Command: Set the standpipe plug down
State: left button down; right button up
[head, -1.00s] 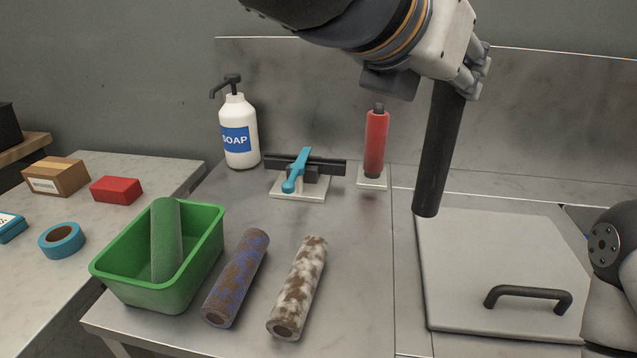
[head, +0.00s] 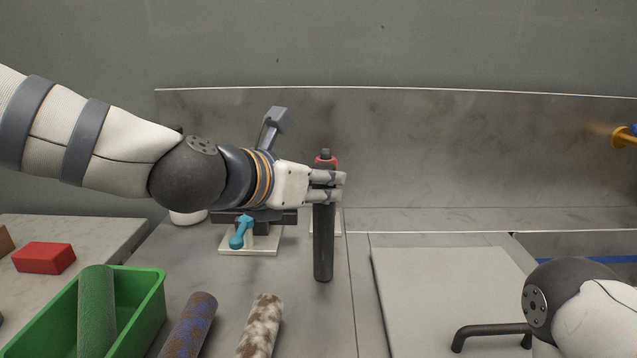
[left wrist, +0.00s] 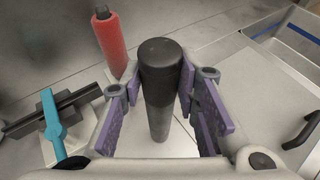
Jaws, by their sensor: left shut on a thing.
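The standpipe plug, a long black tube (head: 323,245), is upright in the fingers of my left gripper (head: 328,187). In the left wrist view the purple-padded fingers (left wrist: 164,105) are on both sides of the black tube (left wrist: 160,65). Its lower end is over the grey worktop (head: 300,300), left of the seam; I cannot tell whether it touches. My right gripper is out of view; only part of my right arm shows at lower right.
A red cylinder (left wrist: 112,45) stands close behind the tube, mostly hidden in the head view. A clamp with a blue lever (head: 241,232) is to the left. A green bin (head: 150,300) and two patterned rolls (head: 190,325) (head: 262,325) are in front. A pale lid (head: 440,285) lies right.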

pick_arm(q)
jog(key=shift+f, duration=0.15)
jog(key=c, duration=1.2)
grip_release()
jog(key=p+v, duration=0.1)
jog(key=v, duration=1.1)
jog(key=shift+p, duration=0.35)
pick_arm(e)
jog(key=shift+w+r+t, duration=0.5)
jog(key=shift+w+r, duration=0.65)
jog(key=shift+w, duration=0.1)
